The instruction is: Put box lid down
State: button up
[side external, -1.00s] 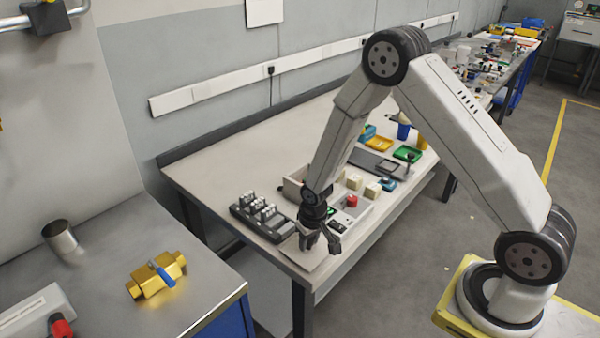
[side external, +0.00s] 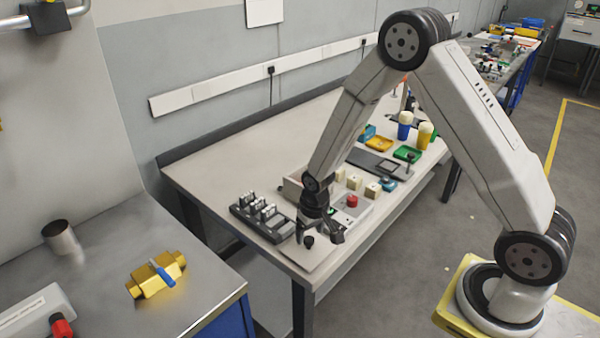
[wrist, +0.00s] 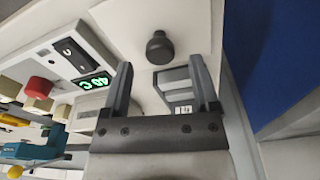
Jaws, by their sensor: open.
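The box lid (side external: 305,260) is a flat pale plate with a black round knob (side external: 308,242). It lies on the near left corner of the white workbench. In the wrist view the lid (wrist: 120,35) lies ahead of the fingers, and its knob (wrist: 160,47) stands just beyond the fingertips, apart from them. My gripper (side external: 321,236) is open and empty, pointing down close above the lid; its two fingers (wrist: 162,76) show spread in the wrist view. A pale open box (side external: 292,188) stands behind my gripper, partly hidden by my arm.
A black rack with several pale pieces (side external: 262,218) stands left of the lid. A control panel with a red button (side external: 352,201) and cream blocks (side external: 373,190) are to the right. Cups (side external: 405,128) and trays (side external: 379,144) stand farther back. The bench's left rear surface is clear.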

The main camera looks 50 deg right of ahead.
aim_at(315, 253)
notch_tip(315, 253, up, 9)
jog(key=s, duration=0.1)
jog(key=shift+f, duration=0.2)
jog(key=shift+a, duration=0.1)
dwell(0.7)
jog(key=s+a+r+n+t, duration=0.1)
jog(key=s+r, duration=0.4)
jog(key=s, duration=0.7)
jog(key=shift+a+n, duration=0.55)
jog(key=shift+n, duration=0.05)
